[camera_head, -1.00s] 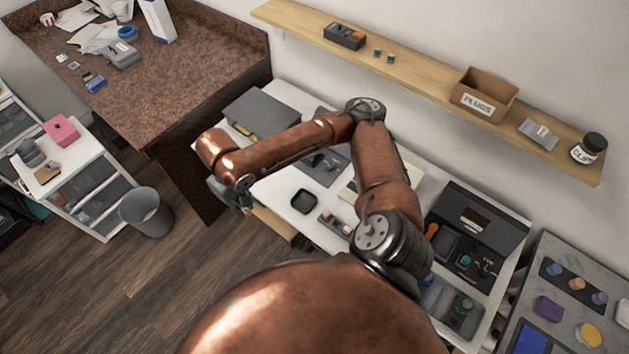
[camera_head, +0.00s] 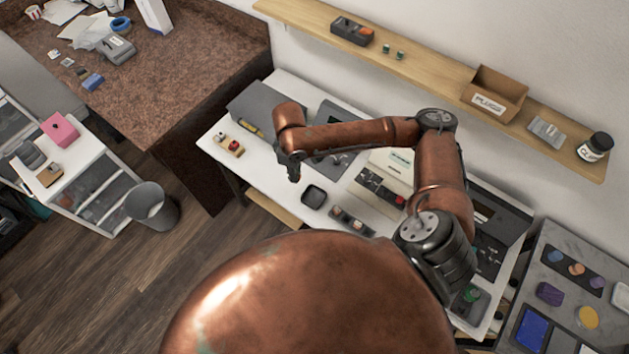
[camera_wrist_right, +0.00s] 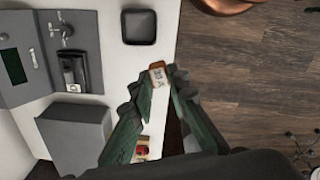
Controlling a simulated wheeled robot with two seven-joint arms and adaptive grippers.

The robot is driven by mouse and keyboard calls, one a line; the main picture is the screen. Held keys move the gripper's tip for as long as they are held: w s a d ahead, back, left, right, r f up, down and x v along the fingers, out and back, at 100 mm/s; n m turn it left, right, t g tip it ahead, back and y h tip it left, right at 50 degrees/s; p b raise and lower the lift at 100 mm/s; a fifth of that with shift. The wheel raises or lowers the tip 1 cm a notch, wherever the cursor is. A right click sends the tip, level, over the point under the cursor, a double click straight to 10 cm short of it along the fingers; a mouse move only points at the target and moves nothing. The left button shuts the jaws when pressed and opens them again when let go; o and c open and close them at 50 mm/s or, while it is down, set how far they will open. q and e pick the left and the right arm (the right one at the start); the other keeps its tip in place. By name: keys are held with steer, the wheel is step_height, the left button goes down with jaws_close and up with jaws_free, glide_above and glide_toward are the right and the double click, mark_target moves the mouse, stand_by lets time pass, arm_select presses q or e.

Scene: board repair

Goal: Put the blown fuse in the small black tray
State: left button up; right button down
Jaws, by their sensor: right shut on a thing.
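The small black tray (camera_head: 313,196) lies empty on the white workbench, near its front edge. It also shows at the top of the right wrist view (camera_wrist_right: 139,27). My right gripper (camera_head: 293,172) is over the bench, up and left of the tray in the head view. In the right wrist view its fingertips (camera_wrist_right: 159,80) are shut on a small fuse (camera_wrist_right: 158,74) with a pale printed label and a brownish end. The fuse is apart from the tray. The fingers hide part of it. My left gripper is not in view.
A small holder with red and yellow parts (camera_head: 229,146) sits at the bench's left end. A grey case (camera_head: 255,104) lies behind it. A strip with small parts (camera_head: 352,220) lies right of the tray. A grey bin (camera_head: 150,206) stands on the floor.

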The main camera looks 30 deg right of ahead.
arm_select(q)
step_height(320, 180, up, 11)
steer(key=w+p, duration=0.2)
steer(key=p, duration=0.8)
arm_select(e)
steer(key=d+f+n+b, duration=0.2)
steer(key=f+n, duration=0.4)
steer(key=s+d+f+n+b, duration=0.1)
steer(key=d+f+n+b, duration=0.1)
steer(key=f+n, duration=0.4)
steer(key=d+f+n+b, duration=0.1)
steer(key=f+n+b, duration=0.2)
steer(key=f+n, duration=0.4)
steer(key=shift+s+d+n, duration=0.2)
steer(key=shift+d+n, duration=0.2)
steer(key=shift+n, duration=0.2)
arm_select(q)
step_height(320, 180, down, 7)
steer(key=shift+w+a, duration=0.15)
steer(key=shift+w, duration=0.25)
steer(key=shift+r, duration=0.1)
arm_select(e)
steer(key=c, duration=1.8)
jaws_free()
